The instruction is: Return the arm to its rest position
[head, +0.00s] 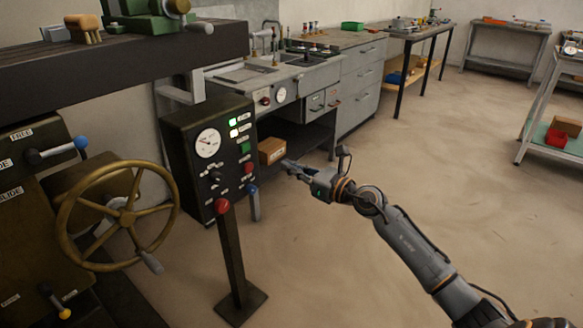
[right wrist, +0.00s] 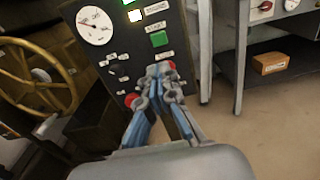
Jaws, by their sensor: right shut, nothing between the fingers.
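My right arm (head: 410,245) reaches in from the lower right in the head view. Its gripper (head: 288,164) is shut and empty, a little to the right of the black control panel (head: 181,141). In the right wrist view the shut fingers (right wrist: 161,72) point towards the panel and cover part of its lower area, near a red button (right wrist: 130,100). The panel carries a white dial (head: 208,143), a lit green lamp, a green button and red knobs. I cannot tell how far the fingertips are from the panel. My left gripper is not in view.
A dark machine with a brass handwheel (head: 117,216) stands at the left. The panel's post (head: 231,245) rises from a floor plate. A workbench with grey drawers (head: 360,88) stands behind, with a cardboard box (head: 271,151) on its low shelf. The floor at centre right is clear.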

